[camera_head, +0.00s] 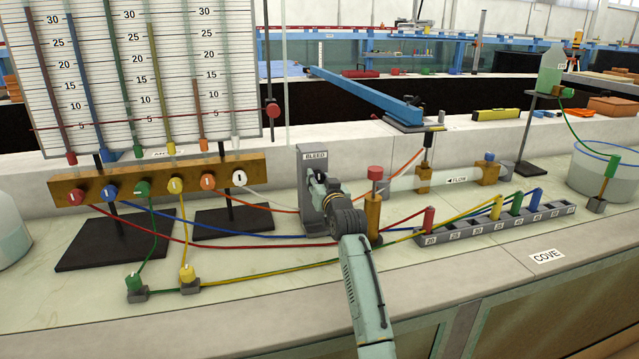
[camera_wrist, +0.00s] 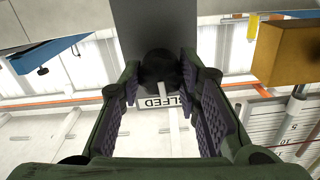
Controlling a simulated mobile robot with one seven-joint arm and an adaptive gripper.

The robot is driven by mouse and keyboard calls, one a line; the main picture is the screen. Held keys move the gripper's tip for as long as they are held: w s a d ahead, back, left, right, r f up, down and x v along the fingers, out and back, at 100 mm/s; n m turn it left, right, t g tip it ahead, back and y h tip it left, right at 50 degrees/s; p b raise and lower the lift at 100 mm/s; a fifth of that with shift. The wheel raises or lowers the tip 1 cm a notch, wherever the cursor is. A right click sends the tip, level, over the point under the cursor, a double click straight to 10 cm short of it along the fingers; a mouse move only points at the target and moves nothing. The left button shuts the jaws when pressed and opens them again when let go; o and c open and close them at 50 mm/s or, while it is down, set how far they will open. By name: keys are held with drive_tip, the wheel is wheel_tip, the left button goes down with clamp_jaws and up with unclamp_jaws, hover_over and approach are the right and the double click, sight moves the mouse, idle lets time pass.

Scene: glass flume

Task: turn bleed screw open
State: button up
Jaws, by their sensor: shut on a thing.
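The grey bleed post (camera_head: 305,196) stands upright on the bench near the middle of the head view, with a BLEED label (camera_head: 315,155) at its top. My gripper (camera_head: 319,187) reaches its front face, below the label. In the wrist view, my gripper (camera_wrist: 160,76) has its two padded fingers on either side of a dark round knob, the bleed screw (camera_wrist: 159,66), and is shut on it. The BLEED label (camera_wrist: 156,101) shows upside down behind the fingers. In the head view the screw is hidden by my gripper, so its turn angle cannot be told.
A brass post with a red cap (camera_head: 375,172) stands close to the right of my gripper. A brass manifold (camera_head: 155,180) with coloured valves lies left, under the tube board (camera_head: 130,70). Coloured hoses cross the bench around the post. The front bench is mostly clear.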

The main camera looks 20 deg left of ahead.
drive_tip(key=n+b, duration=0.5)
drive_tip(key=shift+f, duration=0.1)
drive_tip(key=n+b, duration=0.2)
drive_tip(key=n, duration=0.4)
drive_tip(key=shift+a+b, duration=0.1)
drive_tip(key=shift+b, duration=0.3)
drive_tip(key=n, duration=0.6)
drive_tip(key=shift+s+n, duration=0.1)
drive_tip(key=shift+n, duration=0.2)
drive_tip(key=n, duration=0.3)
drive_tip(key=shift+a+p, duration=0.1)
drive_tip(key=shift+p, duration=0.2)
drive_tip(key=shift+n+p, duration=0.35)
drive_tip(key=shift+n, duration=0.85)
drive_tip(key=o, duration=0.9)
drive_tip(key=shift+o, duration=1.2)
